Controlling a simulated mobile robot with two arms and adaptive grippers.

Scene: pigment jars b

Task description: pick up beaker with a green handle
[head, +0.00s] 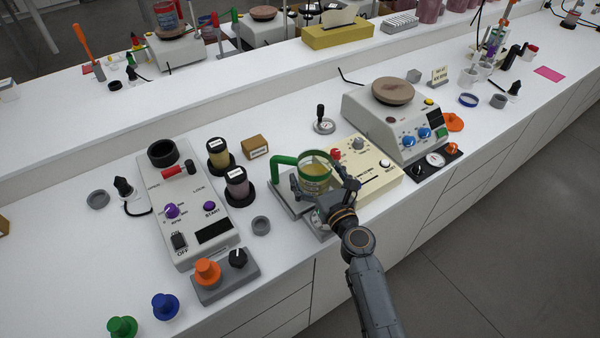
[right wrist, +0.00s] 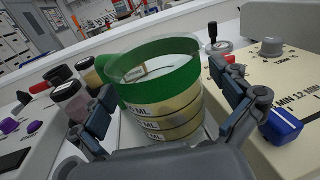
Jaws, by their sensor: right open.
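The beaker (head: 314,170) has a green rim and green handle (head: 285,160) and holds something yellowish. It stands on the grey plate of a small device (head: 283,193) near the bench's front edge. In the right wrist view the beaker (right wrist: 165,95) fills the middle, with printed ML bands. My right gripper (head: 324,192) is open at the beaker's near side. In the right wrist view its fingers (right wrist: 168,112) lie on either side of the beaker; I cannot tell whether they touch it. My left gripper is not in view.
A cream control box (head: 375,172) stands close to the right of the beaker. Two labelled jars (head: 237,184) (head: 218,155) and a white-grey stirrer device (head: 190,205) stand to the left. A hotplate device (head: 393,115) is farther right. A small grey ring (head: 261,225) lies nearby.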

